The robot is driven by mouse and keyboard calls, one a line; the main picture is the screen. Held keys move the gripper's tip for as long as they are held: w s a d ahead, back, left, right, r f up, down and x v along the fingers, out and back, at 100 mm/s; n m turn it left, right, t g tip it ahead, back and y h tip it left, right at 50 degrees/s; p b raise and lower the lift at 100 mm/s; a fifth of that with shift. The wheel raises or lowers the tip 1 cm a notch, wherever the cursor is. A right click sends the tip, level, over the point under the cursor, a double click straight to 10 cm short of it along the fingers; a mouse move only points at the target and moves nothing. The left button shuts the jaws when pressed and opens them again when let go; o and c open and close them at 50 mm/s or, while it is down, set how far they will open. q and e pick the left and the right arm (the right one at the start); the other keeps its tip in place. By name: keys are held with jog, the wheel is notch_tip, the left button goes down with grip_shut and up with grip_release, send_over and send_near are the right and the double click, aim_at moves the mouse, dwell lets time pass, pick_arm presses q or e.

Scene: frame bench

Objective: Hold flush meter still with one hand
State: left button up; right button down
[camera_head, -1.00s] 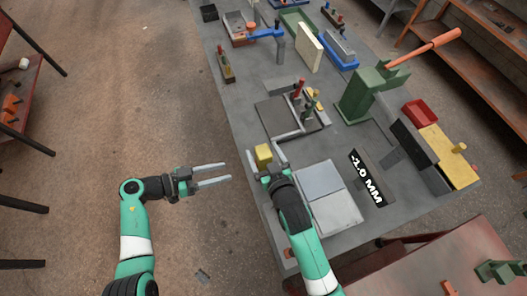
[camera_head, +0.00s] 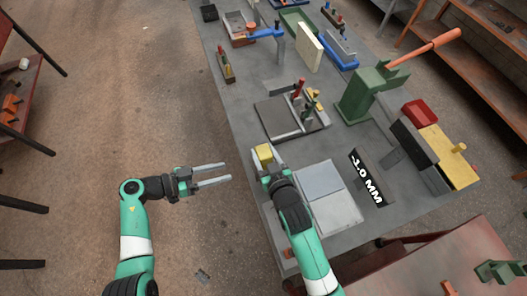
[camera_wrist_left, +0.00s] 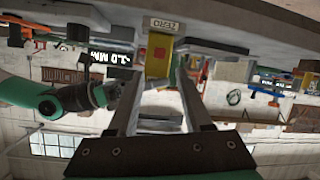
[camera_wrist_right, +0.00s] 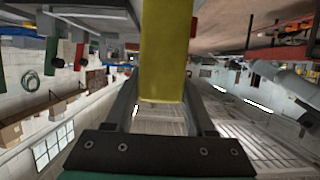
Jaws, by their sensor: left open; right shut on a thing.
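The flush meter, seen as a yellow block (camera_head: 264,153), is at the left edge of the bench. My right gripper (camera_head: 266,165) is shut on it, and the block also fills the top middle of the right wrist view (camera_wrist_right: 166,50). In the left wrist view the yellow block (camera_wrist_left: 158,55) shows a red patch, beside a plate marked ZERO (camera_wrist_left: 164,23). A dark readout (camera_head: 366,177) on the bench reads "-1.0 MM". My left gripper (camera_head: 229,174) is open and empty, left of the bench and apart from the block.
A pale two-part plate (camera_head: 329,197) lies right of my right arm. A dark plate with small upright tools (camera_head: 280,117) lies beyond. A green press with an orange lever (camera_head: 368,95) and a red bin (camera_head: 420,112) stand at right. Floor left of the bench is free.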

pick_arm(q)
jog(key=shift+c, duration=0.3)
jog(key=shift+c, duration=1.1)
jog(key=shift+m, duration=0.4)
jog(key=shift+c, duration=1.3)
jog(key=shift+s+d+f+m, duration=0.1)
jog(key=shift+s+m, duration=0.2)
jog(key=shift+m, duration=0.6)
jog(key=shift+c, duration=1.2)
jog(key=m, duration=0.2)
jog(key=shift+s+f+m+g, duration=0.1)
jog(key=shift+s+m+g, duration=0.2)
jog(key=shift+s+g, duration=0.1)
grip_shut()
jog(key=a+r+m+y, duration=0.1)
jog(key=r+m+y, duration=0.1)
jog(key=m, duration=0.6)
jog(key=a+r+m+g+y, duration=0.1)
jog(key=a+r+m+y, duration=0.1)
jog(key=m, duration=0.6)
jog(key=shift+w+a+r, duration=0.15)
jog(key=shift+w+r, duration=0.3)
jog(key=shift+r, duration=0.45)
